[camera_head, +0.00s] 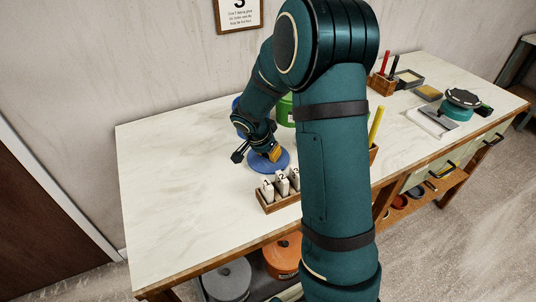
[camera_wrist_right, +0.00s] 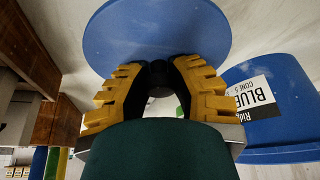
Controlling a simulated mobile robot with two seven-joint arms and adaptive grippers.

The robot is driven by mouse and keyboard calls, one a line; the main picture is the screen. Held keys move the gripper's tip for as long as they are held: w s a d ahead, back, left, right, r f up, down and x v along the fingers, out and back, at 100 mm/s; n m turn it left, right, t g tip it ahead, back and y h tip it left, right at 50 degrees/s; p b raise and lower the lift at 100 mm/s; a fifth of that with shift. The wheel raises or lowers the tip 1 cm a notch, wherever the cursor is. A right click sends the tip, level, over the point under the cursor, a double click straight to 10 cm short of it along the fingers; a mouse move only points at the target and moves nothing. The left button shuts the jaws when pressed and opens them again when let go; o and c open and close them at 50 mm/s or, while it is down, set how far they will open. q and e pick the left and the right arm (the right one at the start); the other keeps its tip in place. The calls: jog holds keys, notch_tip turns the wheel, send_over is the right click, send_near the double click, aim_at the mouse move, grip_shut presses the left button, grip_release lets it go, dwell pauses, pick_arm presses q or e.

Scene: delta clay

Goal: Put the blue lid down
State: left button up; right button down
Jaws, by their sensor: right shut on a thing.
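The blue lid (camera_head: 281,163) is a flat round disc over the left-middle part of the white table, below my right gripper (camera_head: 268,155). In the right wrist view the lid (camera_wrist_right: 160,20) fills the top middle. The yellow-padded fingers of the right gripper (camera_wrist_right: 160,85) are closed in on a dark knob at its middle. I cannot tell whether the lid touches the tabletop. A blue tub (camera_wrist_right: 285,85) with a white "BLUE" label stands close beside the lid. My left gripper is not in view.
A wooden rack (camera_head: 268,205) with numbered white pieces sits just in front of the lid. A green tub (camera_head: 285,112) stands behind, partly hidden by my arm. The table's left side (camera_head: 170,190) is clear. Tools and a teal pot (camera_head: 457,112) are at the right.

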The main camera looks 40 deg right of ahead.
jog(key=shift+f, duration=0.15)
jog(key=c, duration=1.3)
grip_release()
jog(key=shift+f, duration=0.1)
jog(key=o, duration=0.4)
jog(key=shift+o, duration=0.2)
jog(key=shift+r, duration=0.3)
jog(key=p+v, duration=0.2)
jog(key=v, duration=1)
jog(key=shift+p, duration=0.35)
